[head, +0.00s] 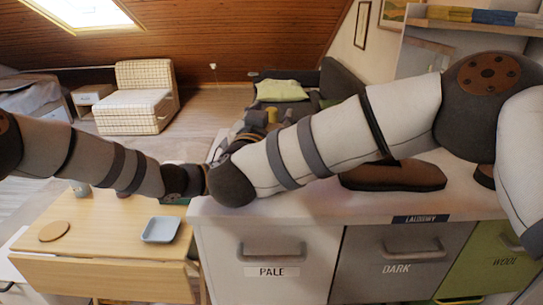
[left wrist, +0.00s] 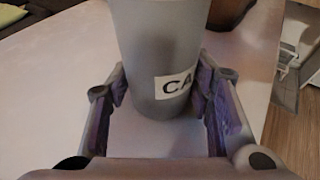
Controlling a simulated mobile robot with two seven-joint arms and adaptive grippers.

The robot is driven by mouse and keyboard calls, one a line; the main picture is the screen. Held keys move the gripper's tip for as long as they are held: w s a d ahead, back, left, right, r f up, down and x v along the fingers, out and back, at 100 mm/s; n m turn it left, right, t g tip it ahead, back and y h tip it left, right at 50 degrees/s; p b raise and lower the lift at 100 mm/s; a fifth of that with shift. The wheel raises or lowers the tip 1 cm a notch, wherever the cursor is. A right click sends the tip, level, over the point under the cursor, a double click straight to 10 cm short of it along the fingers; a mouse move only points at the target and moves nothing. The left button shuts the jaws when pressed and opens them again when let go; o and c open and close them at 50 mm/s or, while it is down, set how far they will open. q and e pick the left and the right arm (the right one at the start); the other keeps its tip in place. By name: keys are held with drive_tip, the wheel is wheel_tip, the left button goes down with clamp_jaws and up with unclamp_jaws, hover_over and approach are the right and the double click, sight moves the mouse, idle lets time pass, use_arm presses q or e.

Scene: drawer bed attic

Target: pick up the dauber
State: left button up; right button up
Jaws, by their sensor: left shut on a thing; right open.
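I cannot make out the dauber for certain in either view. In the left wrist view, my left gripper (left wrist: 165,112) is shut around a grey, tapered cup (left wrist: 158,55) with a white label reading "CA". The cup is upright and its top is cut off by the frame. In the head view my left gripper is hidden around the crossing of my arms. My right gripper (head: 246,132) is small and partly hidden behind my own right arm, over the far part of the pale worktop; it is open. A yellow thing (head: 272,115) shows just beside it.
A dark brown, low, shoe-shaped thing (head: 393,178) lies on the worktop (head: 300,208). A wooden table (head: 108,228) at lower left holds a grey-blue tray (head: 161,229) and a round board (head: 54,231). Labelled drawers (head: 270,270) front the worktop. My crossed arms block part of it.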

clamp_jaws()
use_arm(q)
drive_tip(key=shift+f, duration=0.1)
use_arm(e)
wheel_tip(320, 180, up, 10)
use_arm(q)
drive_tip(key=o, duration=1.3)
drive_tip(key=shift+o, duration=0.2)
drive_tip(key=shift+a, duration=0.1)
